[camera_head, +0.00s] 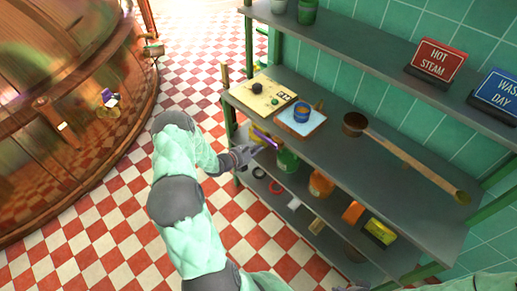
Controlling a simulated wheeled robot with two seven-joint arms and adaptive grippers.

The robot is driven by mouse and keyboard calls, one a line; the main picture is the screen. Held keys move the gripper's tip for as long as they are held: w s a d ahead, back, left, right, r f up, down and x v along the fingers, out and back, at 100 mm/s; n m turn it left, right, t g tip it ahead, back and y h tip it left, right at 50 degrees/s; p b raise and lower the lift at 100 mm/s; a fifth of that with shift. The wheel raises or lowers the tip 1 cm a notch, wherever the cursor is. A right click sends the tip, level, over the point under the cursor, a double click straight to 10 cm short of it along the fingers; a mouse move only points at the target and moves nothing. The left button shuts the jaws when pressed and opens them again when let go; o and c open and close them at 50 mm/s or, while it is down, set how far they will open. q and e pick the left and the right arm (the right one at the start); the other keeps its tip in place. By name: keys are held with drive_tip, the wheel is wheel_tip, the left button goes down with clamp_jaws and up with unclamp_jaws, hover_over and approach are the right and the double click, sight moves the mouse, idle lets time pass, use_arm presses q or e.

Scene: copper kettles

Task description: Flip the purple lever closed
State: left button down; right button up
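A small purple piece (111,100) with a pale part beside it sits on the side of the large copper kettle (50,120) at the left; it is too small to tell how a lever there stands. Another purple bar (265,139) shows at the front edge of the shelf, right by the fingers of my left gripper (251,151). I cannot tell whether the gripper touches or holds this bar, or whether its fingers are open. My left arm reaches up from the bottom to the shelf. A dark part at the bottom edge seems to be my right gripper (350,286), mostly cut off.
The grey shelf unit (340,150) fills the right side, with a board, a blue cup, a long-handled ladle (410,158) and bottles. Signs (437,60) stand on its upper shelf. Checkered floor (195,60) lies clear between kettle and shelf.

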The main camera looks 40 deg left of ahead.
use_arm(q)
drive_tip(key=p+v, duration=0.2)
drive_tip(key=v, duration=0.8)
drive_tip(key=shift+p, duration=0.3)
drive_tip(key=shift+d, duration=0.1)
